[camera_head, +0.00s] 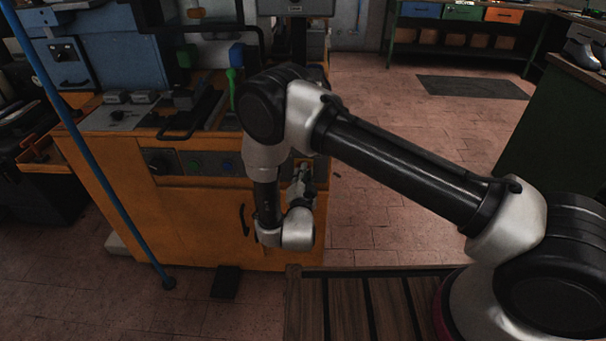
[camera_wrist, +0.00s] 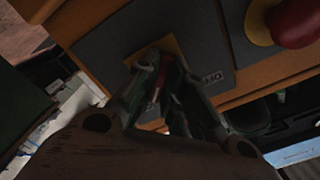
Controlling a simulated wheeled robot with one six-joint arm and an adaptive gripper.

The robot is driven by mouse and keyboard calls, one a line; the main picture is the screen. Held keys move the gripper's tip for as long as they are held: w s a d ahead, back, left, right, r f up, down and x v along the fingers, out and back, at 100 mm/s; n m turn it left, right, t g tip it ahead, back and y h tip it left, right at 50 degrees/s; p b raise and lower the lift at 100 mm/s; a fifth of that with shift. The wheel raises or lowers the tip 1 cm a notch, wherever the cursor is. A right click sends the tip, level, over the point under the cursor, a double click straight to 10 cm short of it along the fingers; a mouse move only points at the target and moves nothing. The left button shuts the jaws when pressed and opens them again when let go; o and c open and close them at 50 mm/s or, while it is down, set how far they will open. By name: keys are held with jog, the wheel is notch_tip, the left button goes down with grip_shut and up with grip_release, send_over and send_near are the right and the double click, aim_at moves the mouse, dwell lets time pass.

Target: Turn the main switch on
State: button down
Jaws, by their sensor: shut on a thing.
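The main switch shows in the wrist view as a red handle (camera_wrist: 155,92) in front of a yellow plate (camera_wrist: 135,60) on a dark grey panel. My gripper (camera_wrist: 160,78) has its fingers on both sides of the red handle and is shut on it. The fingers hide much of the handle, so its turned position cannot be told. In the head view my gripper (camera_head: 301,176) is at the right end of the orange machine's front. The switch itself is hidden there behind my gripper and arm.
A red mushroom button (camera_wrist: 297,22) on a yellow base sits close to the switch in the wrist view. The orange machine (camera_head: 190,215) has a dark door handle (camera_head: 244,220) below and a black knob (camera_head: 160,161) at left. Open brick floor (camera_head: 385,150) lies to the right.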

jog(key=shift+f, duration=0.1)
jog(key=c, duration=1.5)
grip_release()
jog(key=shift+s, duration=0.15)
jog(key=s, duration=0.7)
jog(key=shift+s, duration=0.15)
jog(key=shift+a, duration=0.1)
